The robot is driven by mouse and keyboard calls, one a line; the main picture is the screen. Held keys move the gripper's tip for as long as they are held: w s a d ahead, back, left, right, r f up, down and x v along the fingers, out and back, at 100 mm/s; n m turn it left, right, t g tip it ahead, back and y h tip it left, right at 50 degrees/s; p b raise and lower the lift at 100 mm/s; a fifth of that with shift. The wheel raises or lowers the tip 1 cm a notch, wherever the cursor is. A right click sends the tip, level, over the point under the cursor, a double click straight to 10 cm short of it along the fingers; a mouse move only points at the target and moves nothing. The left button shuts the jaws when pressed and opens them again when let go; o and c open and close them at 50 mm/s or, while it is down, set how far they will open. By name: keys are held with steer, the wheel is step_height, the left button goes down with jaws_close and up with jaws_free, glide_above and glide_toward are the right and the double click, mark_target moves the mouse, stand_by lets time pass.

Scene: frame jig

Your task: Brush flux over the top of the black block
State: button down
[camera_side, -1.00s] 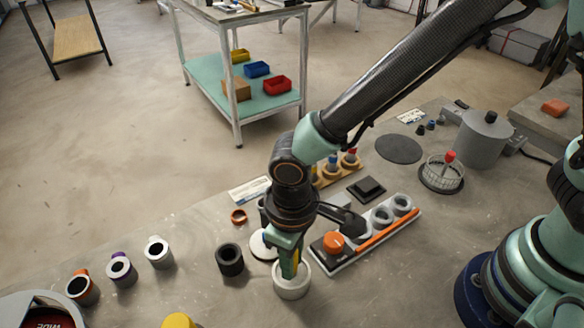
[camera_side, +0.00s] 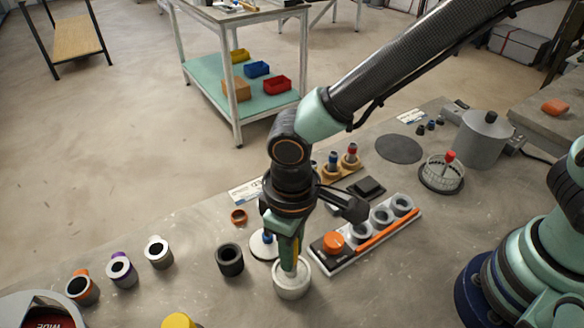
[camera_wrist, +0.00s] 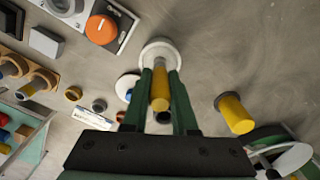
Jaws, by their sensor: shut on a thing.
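The black block (camera_side: 368,187) is a low dark square piece on the bench, right of my gripper and behind the long rack; it also shows at the upper left of the wrist view (camera_wrist: 46,42). My gripper (camera_side: 290,256) points down over a white round pot (camera_side: 291,287) and is shut on a yellow-handled brush (camera_wrist: 160,92). The brush stands nearly upright between the green fingers. Its lower end goes into the mouth of the pot, and its tip is hidden there. The pot also shows in the wrist view (camera_wrist: 160,47).
A long rack (camera_side: 325,262) with an orange knob (camera_side: 333,242), grey rings and an orange bar lies between the pot and the block. A black cup (camera_side: 229,260) stands left of the pot. A wooden holder (camera_side: 340,173) with small bottles stands behind the block.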

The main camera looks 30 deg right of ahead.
steer(key=shift+r, duration=1.85)
steer(key=w+d+r+m, duration=0.2)
steer(key=d, duration=0.7)
steer(key=w+d+r+m, duration=0.2)
steer(key=w+d, duration=0.1)
steer(key=d, duration=0.6)
steer(key=w+d+r+m, duration=0.2)
steer(key=d, duration=0.8)
steer(key=shift+w+r, duration=0.3)
steer(key=shift+w, duration=0.1)
